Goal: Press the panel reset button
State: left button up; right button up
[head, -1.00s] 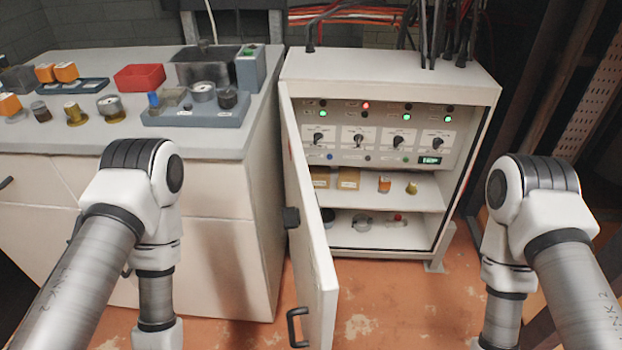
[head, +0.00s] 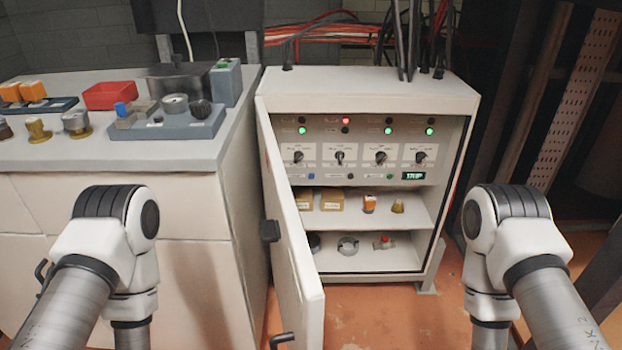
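The white electrical cabinet (head: 380,90) stands open in front of me. Its panel (head: 450,150) carries a row of indicator lamps, one red lamp (head: 346,121) and several green, above several rotary switches. Below the switches are small buttons: a blue one (head: 311,177), a dark one (head: 350,177) and a green one (head: 390,177). Their labels are too small to read, so I cannot tell which is reset. A small green display (head: 413,176) seems to read TRIP. Both my arms hang at the sides, apart from the cabinet. Both grippers are below the picture.
The cabinet door (head: 290,230) is swung open toward me on the left. A workbench (head: 120,155) at the left holds a red bin (head: 112,95) and several parts. Cabinet shelves below the panel hold small parts. Dark posts stand at the right.

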grip_shut()
dwell(0.9)
